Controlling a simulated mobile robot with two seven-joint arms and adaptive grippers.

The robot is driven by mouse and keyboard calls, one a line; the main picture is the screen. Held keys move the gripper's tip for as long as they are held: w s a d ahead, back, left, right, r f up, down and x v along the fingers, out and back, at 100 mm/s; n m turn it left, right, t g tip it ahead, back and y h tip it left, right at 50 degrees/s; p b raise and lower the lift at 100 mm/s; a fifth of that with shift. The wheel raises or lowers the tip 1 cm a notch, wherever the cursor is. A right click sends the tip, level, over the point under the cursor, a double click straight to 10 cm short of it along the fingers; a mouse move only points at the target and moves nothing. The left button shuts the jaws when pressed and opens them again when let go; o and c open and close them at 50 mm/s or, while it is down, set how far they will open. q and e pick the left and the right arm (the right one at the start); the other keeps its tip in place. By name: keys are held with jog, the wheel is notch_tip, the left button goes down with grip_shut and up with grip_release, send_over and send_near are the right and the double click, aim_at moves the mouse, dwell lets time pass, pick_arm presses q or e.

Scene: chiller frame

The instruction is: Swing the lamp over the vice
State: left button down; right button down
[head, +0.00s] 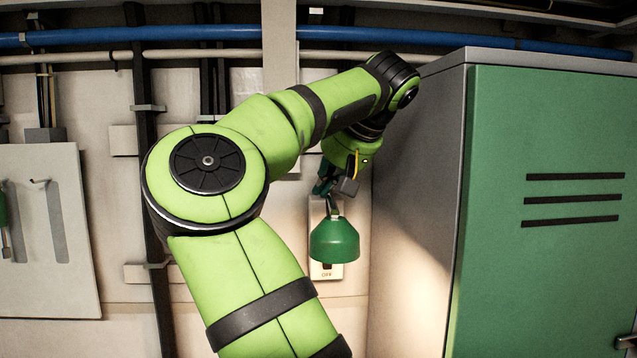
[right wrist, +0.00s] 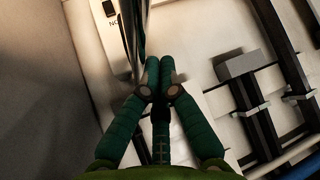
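The lamp's green bell-shaped shade (head: 335,241) hangs in the head view in front of a wall switch plate, left of the green cabinet. My right gripper (head: 328,187) is just above the shade. In the right wrist view its green fingers (right wrist: 159,76) are drawn together at the tips. A shiny metal rod (right wrist: 132,30), which looks like part of the lamp, passes close beside the fingertips and partly behind one finger. I see no clear grasp on it. The vice is not in view.
A tall green cabinet (head: 548,215) with grey side fills the right. A switch plate (head: 327,272) marked OFF is behind the lamp. A pale panel (head: 45,235) is on the left wall. A blue pipe (head: 190,35) and a white pipe run along the wall above.

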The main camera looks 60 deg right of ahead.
jog(key=v, duration=1.2)
dwell(0.3)
